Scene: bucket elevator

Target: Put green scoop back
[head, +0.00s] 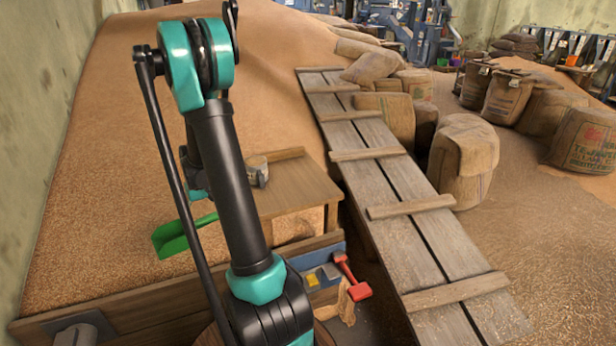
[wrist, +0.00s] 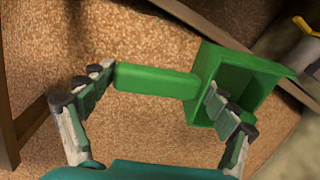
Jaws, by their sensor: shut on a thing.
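The green scoop (head: 178,238) shows in the head view left of my arm, over the grain near the front edge of the bin. In the wrist view its green handle (wrist: 157,82) runs across between the two fingers of my gripper (wrist: 160,98), and its square hollow bowl (wrist: 240,78) is on the right, beside the right finger. My gripper is shut on the scoop. In the head view my gripper is mostly hidden behind my arm.
A plank ramp (head: 390,185) with cross slats runs up the right side. Several full sacks (head: 464,160) stand beyond it. Grain (head: 110,160) fills the left side.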

